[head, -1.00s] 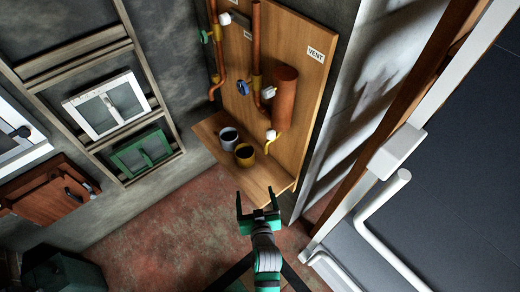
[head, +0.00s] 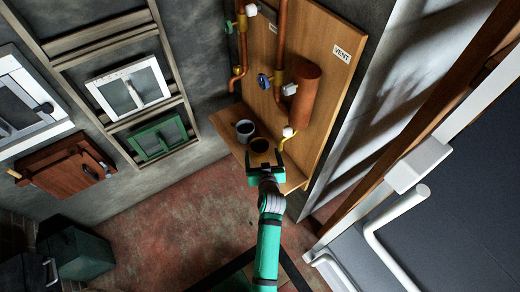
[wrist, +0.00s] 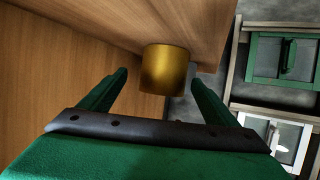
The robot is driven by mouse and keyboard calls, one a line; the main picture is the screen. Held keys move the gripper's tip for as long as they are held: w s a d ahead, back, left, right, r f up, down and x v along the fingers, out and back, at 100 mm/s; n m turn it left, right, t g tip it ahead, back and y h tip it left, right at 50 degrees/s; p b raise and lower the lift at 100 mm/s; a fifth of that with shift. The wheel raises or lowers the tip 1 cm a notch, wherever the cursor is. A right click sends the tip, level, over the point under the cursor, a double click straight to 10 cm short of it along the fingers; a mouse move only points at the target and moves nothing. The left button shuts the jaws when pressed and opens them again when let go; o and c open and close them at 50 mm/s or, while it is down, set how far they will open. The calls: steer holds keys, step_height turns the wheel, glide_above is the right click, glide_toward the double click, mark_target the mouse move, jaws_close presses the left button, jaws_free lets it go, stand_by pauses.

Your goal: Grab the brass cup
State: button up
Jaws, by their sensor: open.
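The brass cup (head: 260,145) stands on the wooden shelf (head: 291,178) below the pipe board. In the wrist view the brass cup (wrist: 165,70) shows as a gold cylinder, straight ahead. My gripper (head: 265,158) is at the cup's near side in the head view and partly covers its lower part. In the wrist view my gripper (wrist: 160,80) is open, with one finger on each side of the cup's outline. No finger visibly touches it. I cannot tell how far the cup lies between the fingers.
A grey cup (head: 245,130) stands close beside the brass cup, to its left. The wooden board (head: 322,105) with copper pipes, valves and a copper cylinder (head: 305,97) rises behind and right. Left of the shelf is open floor.

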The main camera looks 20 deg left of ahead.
steer(key=shift+a+x, duration=0.15)
steer(key=shift+x, duration=1)
steer(key=shift+a+x, duration=0.15)
steer(key=shift+x, duration=1.05)
steer(key=shift+s, duration=0.1)
steer(key=c, duration=1.3)
steer(key=shift+r, duration=0.1)
